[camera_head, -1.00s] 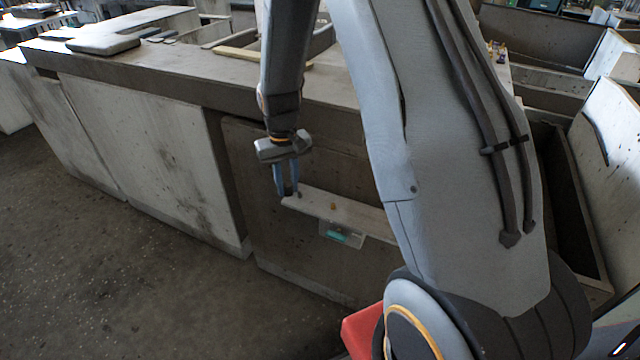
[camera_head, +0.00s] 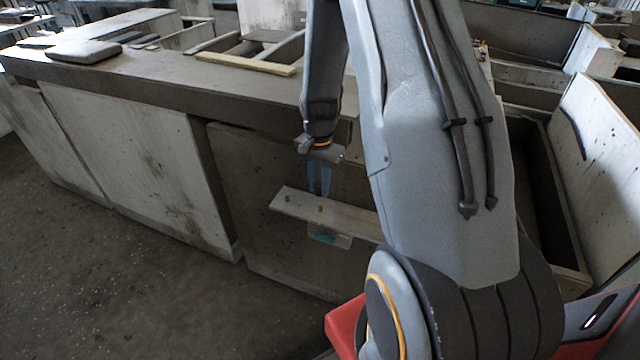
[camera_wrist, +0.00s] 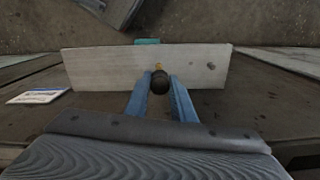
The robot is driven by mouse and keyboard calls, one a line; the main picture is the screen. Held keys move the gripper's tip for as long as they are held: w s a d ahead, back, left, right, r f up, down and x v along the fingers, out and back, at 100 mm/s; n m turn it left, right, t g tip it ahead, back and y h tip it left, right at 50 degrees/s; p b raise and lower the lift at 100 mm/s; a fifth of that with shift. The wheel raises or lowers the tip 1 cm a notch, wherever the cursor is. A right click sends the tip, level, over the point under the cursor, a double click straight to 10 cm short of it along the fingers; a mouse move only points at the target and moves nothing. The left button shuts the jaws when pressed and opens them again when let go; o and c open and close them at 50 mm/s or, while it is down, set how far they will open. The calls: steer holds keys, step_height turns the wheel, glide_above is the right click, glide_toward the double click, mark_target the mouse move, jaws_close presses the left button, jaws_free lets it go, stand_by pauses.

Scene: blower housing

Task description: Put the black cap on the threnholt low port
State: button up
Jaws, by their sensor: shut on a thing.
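My gripper (camera_wrist: 161,98) has its two blue fingers shut on a round black cap (camera_wrist: 160,82) in the wrist view. In the head view my gripper (camera_head: 318,180) hangs above a pale narrow shelf (camera_head: 350,221); the cap is too small to make out there. The shelf also shows in the wrist view (camera_wrist: 100,70). A small orange-yellow stub (camera_wrist: 158,66) is on it, just beyond the cap and partly hidden by it. A small dark stub (camera_wrist: 211,66) is to its right. No readable name shows which is the threnholt low port.
A teal-and-white label or box (camera_head: 328,238) is below the shelf's front edge. A white card (camera_wrist: 38,96) lies left of my gripper in the wrist view. The grey counter (camera_head: 180,75) overhangs behind the shelf. Floor (camera_head: 100,280) is open at left.

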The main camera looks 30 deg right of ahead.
mark_target(321, 207)
steer(key=shift+s+d+f, duration=0.1)
steer(key=shift+d+f, duration=0.05)
steer(key=shift+f+b, duration=1.55)
steer(key=shift+f, duration=0.6)
steer(key=shift+f+b, duration=0.75)
steer(key=shift+f, duration=0.65)
steer(key=o, duration=1.1)
steer(key=shift+r, duration=0.1)
steer(key=shift+r+b, duration=0.75)
steer(key=shift+r, duration=3.1)
